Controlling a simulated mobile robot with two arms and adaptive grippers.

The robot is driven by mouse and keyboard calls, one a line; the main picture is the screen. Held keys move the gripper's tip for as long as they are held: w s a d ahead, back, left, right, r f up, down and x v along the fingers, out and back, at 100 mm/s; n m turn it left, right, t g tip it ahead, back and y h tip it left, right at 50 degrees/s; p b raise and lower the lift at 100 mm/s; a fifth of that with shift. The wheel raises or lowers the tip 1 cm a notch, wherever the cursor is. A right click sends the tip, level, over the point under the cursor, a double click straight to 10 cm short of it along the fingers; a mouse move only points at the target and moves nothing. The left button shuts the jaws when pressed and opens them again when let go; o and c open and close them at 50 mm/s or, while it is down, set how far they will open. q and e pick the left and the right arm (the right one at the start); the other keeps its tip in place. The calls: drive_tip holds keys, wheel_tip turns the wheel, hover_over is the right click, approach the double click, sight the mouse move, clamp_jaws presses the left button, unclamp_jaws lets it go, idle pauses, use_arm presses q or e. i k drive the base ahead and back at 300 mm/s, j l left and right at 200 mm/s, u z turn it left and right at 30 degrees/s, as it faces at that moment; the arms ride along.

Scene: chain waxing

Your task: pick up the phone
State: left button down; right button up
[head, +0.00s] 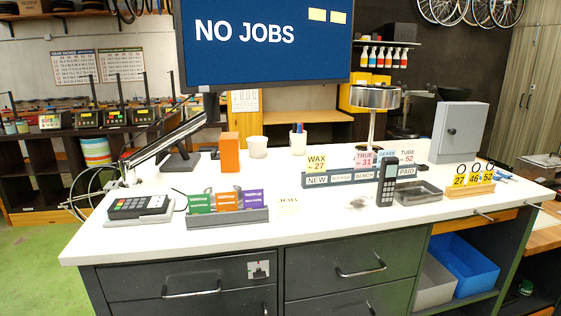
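A dark cordless phone handset (388,182) with a light keypad and a small screen stands upright on the white counter, right of centre. It stands in front of a row of labelled card slots (343,180). Its base is too small to make out clearly. At the counter's left lies a flat grey device with a dark keypad (139,208), which looks like a card terminal. Neither of my grippers shows in the head view.
A card holder (228,217) with green, orange and purple cards stands front left. A metal lamp (375,98) stands behind. The counter front (330,222) is mostly clear.

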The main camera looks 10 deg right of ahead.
sight(389, 166)
drive_tip(key=i+j+z, duration=0.75)
drive_tip(key=i, duration=0.05)
